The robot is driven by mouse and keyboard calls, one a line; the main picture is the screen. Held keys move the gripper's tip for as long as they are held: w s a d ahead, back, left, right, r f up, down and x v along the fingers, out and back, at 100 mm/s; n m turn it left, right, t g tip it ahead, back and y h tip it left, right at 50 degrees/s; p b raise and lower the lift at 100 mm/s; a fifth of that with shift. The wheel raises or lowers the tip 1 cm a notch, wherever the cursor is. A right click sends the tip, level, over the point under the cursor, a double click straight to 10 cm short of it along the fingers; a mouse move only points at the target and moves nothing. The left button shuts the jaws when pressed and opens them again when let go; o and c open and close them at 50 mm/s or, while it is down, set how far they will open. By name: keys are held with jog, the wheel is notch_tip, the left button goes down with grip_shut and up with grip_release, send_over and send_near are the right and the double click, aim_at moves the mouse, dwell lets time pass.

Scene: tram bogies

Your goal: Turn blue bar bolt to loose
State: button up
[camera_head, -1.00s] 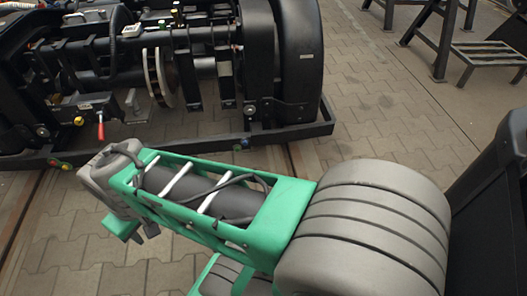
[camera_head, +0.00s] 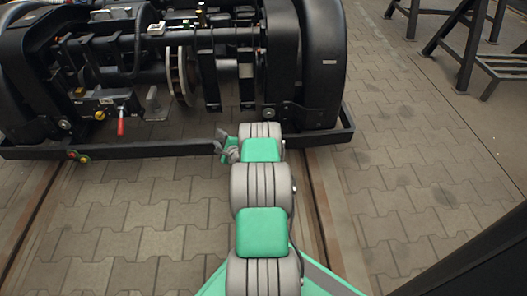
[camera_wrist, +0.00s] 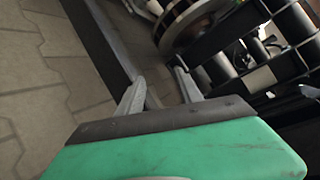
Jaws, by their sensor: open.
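No blue bolt shows clearly in either view now; in the head view the stretch of the black lower bar (camera_head: 180,146) around my gripper is partly covered by my arm. My gripper (camera_head: 225,150) is at the bar's front, right of its middle, and small in this view. In the wrist view my gripper (camera_wrist: 158,88) is open, with two grey fingers apart and nothing between them. The bar (camera_wrist: 95,45) runs diagonally beside the left finger in that view. Whether a finger touches the bar, I cannot tell.
The black bogie (camera_head: 215,60) with its discs stands behind the bar. A red-handled lever (camera_head: 121,126) sticks out at its left. A dark metal stand (camera_head: 468,45) is at the upper right. Paved floor on the right is clear.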

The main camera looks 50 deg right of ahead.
jog(key=s+d+f+m+g+h, duration=0.1)
jog(key=s+d+f+m+h, duration=0.4)
jog(key=s, duration=0.4)
jog(key=s+d+f+m+g+h, duration=0.1)
jog(key=s+d+f+m+h, duration=0.2)
jog(key=s+f+m, duration=0.5)
jog(key=w+d+r+b, duration=0.2)
jog(key=w+d+b, duration=0.2)
jog(key=d, duration=0.2)
jog(key=shift+g, duration=0.3)
jog(key=shift+c, duration=0.4)
jog(key=shift+a, duration=0.1)
grip_shut()
